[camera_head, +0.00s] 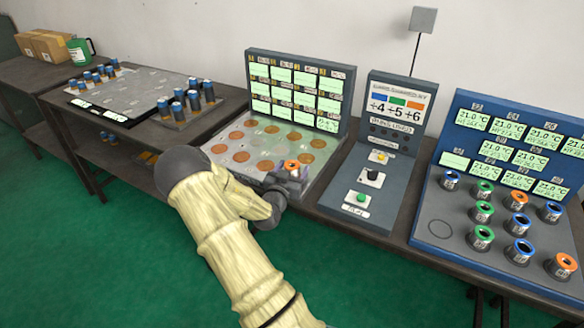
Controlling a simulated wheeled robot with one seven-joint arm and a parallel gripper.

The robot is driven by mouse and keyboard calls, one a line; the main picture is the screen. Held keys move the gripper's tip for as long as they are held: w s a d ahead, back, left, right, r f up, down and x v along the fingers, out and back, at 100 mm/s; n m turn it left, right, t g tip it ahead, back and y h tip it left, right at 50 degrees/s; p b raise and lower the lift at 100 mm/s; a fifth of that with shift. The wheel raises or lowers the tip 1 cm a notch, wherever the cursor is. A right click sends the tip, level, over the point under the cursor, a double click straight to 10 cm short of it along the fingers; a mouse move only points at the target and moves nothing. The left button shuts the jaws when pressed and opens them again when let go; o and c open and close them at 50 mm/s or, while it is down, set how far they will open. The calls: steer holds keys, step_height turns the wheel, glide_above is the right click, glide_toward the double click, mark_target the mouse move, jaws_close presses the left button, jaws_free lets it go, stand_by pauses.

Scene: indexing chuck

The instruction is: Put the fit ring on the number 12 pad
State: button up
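The ring with an orange top (292,165) is at the front right corner of the pad plate (212,150). My gripper (292,173) is around it, low over that corner, with its finger parts close beside it. I cannot tell whether the fingers press on the ring or whether the ring touches the plate. The plate carries rows of copper-brown round pads (318,143). The pad at the front right corner is hidden by my gripper and the ring. Pad numbers are too small to read.
A panel of lit displays (295,90) stands behind the plate. A grey console (372,160) with buttons stands close on the right. A blue station (455,245) farther right holds several coloured-top rings and an empty circle. Dark cylinders (186,104) stand on the left table.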

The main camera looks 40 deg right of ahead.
steer(key=shift+r, duration=0.3)
steer(key=shift+r+p, duration=0.45)
steer(key=shift+p, duration=0.1)
steer(key=b+v, duration=0.1)
steer(key=v, duration=1.1)
steer(key=shift+b, duration=0.35)
